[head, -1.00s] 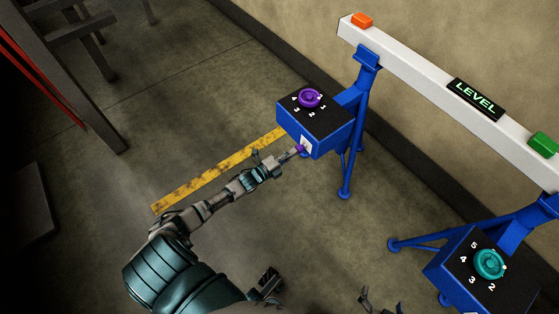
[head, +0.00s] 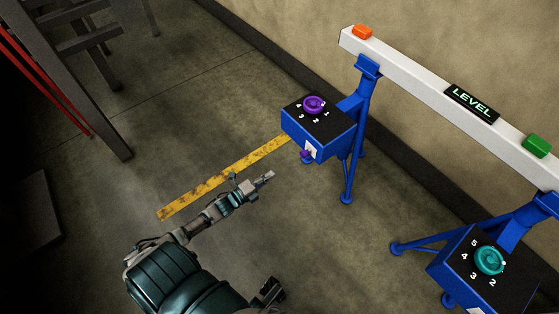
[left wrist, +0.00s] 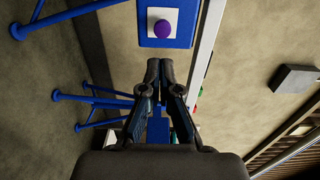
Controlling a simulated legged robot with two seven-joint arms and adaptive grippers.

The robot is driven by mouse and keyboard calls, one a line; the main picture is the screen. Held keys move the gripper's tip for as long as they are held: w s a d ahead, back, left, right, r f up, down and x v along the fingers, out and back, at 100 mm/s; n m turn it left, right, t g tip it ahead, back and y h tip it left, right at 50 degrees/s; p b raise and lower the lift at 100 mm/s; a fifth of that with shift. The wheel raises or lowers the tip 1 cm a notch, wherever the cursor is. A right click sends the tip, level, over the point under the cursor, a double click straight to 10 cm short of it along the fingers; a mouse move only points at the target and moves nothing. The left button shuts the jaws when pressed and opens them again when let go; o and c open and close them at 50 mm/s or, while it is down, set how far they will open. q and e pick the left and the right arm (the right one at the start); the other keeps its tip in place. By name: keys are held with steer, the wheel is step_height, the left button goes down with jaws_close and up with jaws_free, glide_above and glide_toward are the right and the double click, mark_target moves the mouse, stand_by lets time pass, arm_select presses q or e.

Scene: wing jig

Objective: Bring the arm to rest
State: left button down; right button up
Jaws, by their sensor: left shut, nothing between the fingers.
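My left arm comes in from the lower left in the head view. Its gripper (head: 266,177) is shut and empty, a short way left of and below the left blue box (head: 318,138) and apart from it. That box has a purple dial (head: 314,104) with numbers on top and a purple button (head: 305,154) on its front. In the left wrist view the shut fingers (left wrist: 160,68) sit in the middle, with the purple button (left wrist: 162,29) on a white plate beyond them. My right gripper does not show clearly in the head view.
A white beam (head: 420,76) carries a lit LEVEL sign (head: 471,102), an orange block (head: 362,32) and a green block (head: 537,146). A second blue box with a teal dial (head: 489,261) stands lower right. A yellow floor stripe (head: 222,179) runs under my left arm. Floor between the stands is clear.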

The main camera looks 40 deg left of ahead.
arm_select(q)
steer(key=shift+s+d, duration=0.1)
steer(key=shift+d, duration=0.1)
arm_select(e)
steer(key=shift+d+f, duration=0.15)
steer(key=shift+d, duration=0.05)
